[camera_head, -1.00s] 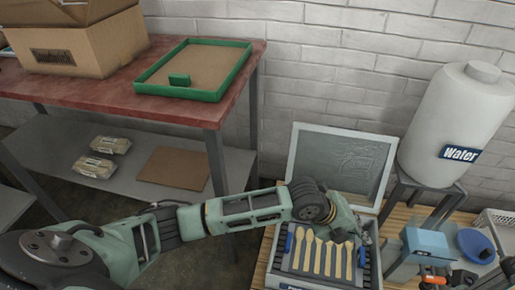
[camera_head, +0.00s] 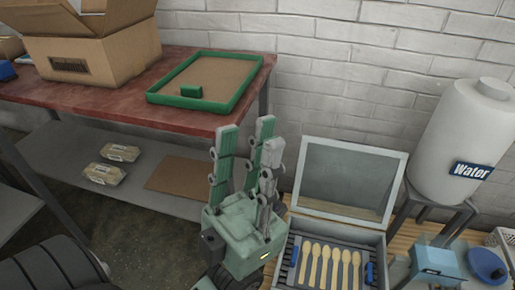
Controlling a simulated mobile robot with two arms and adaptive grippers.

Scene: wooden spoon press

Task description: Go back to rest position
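My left gripper (camera_head: 247,132) is raised left of the press, its fingers pointing up and spread apart, with nothing between them. The spoon press (camera_head: 301,212) stands on a wooden surface at the lower right. Its lid (camera_head: 350,180) is raised open. Several pale wooden spoons (camera_head: 325,265) lie side by side in its base, between blue pieces at both sides. The bottom of the press is cut off by the frame's lower edge. My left gripper is clear of the spoons. My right gripper is not in view.
A red-topped table (camera_head: 120,108) at the left holds an open cardboard box (camera_head: 95,55) and a green-rimmed tray (camera_head: 205,80). Its lower shelf holds two wrapped packs (camera_head: 104,173) and a brown sheet (camera_head: 180,178). A white water tank (camera_head: 462,140) and a blue device (camera_head: 435,262) stand right of the press.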

